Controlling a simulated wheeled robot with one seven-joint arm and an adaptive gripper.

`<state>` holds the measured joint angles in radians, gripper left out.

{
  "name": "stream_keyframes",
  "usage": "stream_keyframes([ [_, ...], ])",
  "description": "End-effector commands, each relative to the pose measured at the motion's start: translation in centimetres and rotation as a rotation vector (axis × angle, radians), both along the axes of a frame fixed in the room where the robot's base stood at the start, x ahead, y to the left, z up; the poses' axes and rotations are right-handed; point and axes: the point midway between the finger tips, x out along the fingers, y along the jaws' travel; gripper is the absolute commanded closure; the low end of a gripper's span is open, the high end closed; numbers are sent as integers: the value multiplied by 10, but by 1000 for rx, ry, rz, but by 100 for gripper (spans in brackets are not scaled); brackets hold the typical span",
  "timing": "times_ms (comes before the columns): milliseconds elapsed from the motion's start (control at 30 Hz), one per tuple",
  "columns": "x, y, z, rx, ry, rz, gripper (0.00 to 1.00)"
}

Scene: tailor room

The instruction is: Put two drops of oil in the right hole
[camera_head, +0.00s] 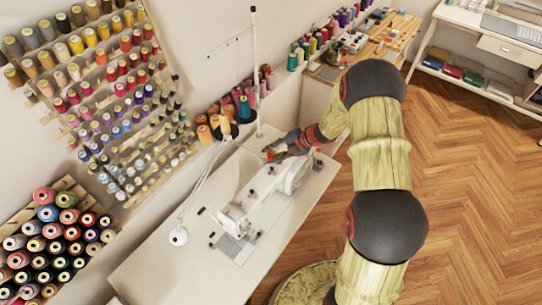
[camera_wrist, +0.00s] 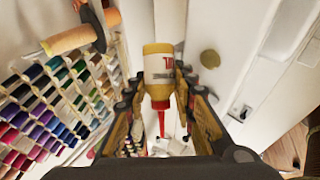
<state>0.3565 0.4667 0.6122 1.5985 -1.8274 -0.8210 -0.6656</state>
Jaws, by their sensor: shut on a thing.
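In the wrist view an oil bottle (camera_wrist: 158,62) with a yellowish body, a red mark and a thin red nozzle (camera_wrist: 161,122) sits between the fingers of my gripper (camera_wrist: 160,88). The gripper is shut on it, and the nozzle points toward the bottom of the picture. In the head view my gripper (camera_head: 279,147) is over the far end of the white sewing machine (camera_head: 262,203), with a small orange-red part of the bottle (camera_head: 270,155) showing. The oil holes are too small to make out in either view.
The machine stands on a white table (camera_head: 165,262). Thread cones (camera_head: 222,125) stand behind, and a spool rack (camera_head: 120,100) covers the wall. Wooden floor (camera_head: 455,190) is clear at right.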

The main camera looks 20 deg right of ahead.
Motion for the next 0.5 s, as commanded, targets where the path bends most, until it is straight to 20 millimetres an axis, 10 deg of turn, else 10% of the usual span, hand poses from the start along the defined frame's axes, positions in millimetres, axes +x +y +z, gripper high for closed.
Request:
stream_keyframes([
  [500,2,-1,-4,-31,-68,-1,97],
])
